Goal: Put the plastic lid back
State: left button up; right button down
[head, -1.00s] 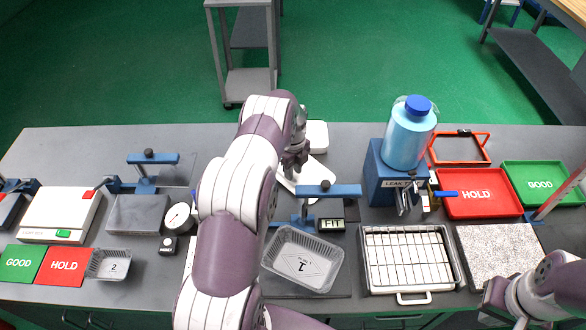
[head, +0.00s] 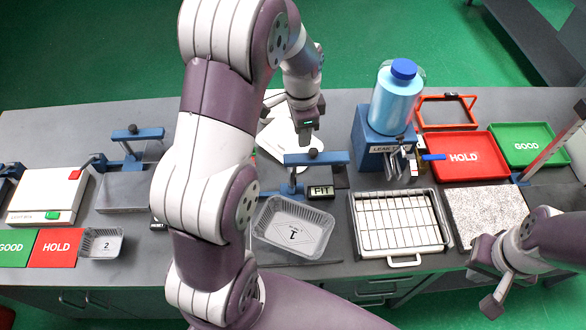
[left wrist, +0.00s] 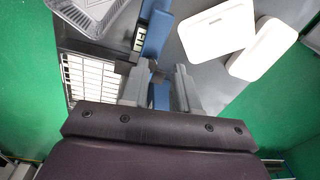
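Two white, rounded lid-like pieces lie at the back of the bench. In the left wrist view a flat one (left wrist: 216,28) is beside a thicker one (left wrist: 263,50); I cannot tell which is the plastic lid. In the head view one white piece (head: 283,150) shows, partly hidden by my arm. My left gripper (head: 306,138) is above the bench near it, fingers apart and empty in the left wrist view (left wrist: 163,70). The foil tray marked 1 (head: 292,228) sits in front, uncovered. My right gripper (head: 490,288) hangs at the front right; its opening is unclear.
A blue FIT stand (head: 318,159) lies between tray and lids. Right are a wire rack (head: 398,222), speckled slab (head: 488,215), blue bottle (head: 396,105), red HOLD tray (head: 465,157) and green GOOD tray (head: 522,145). A small foil tray (head: 102,243) is left.

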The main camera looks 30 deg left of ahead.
pick_arm(q)
jog(key=s+d+n, duration=0.3)
jog(key=s+n, duration=0.1)
jog(key=s, duration=0.3)
jog(key=s+d+r+n, duration=0.1)
jog(key=s+d+n, duration=0.2)
jog(key=s+n, duration=0.2)
jog(key=s, duration=0.2)
jog(key=shift+s+d+n+t, duration=0.15)
jog(key=shift+s+n+t, duration=0.15)
jog(key=shift+s, duration=0.05)
pick_arm(e)
jog(key=shift+s+d, duration=0.1)
pick_arm(q)
jog(key=shift+s, duration=0.15)
pick_arm(e)
jog(key=shift+s, duration=0.15)
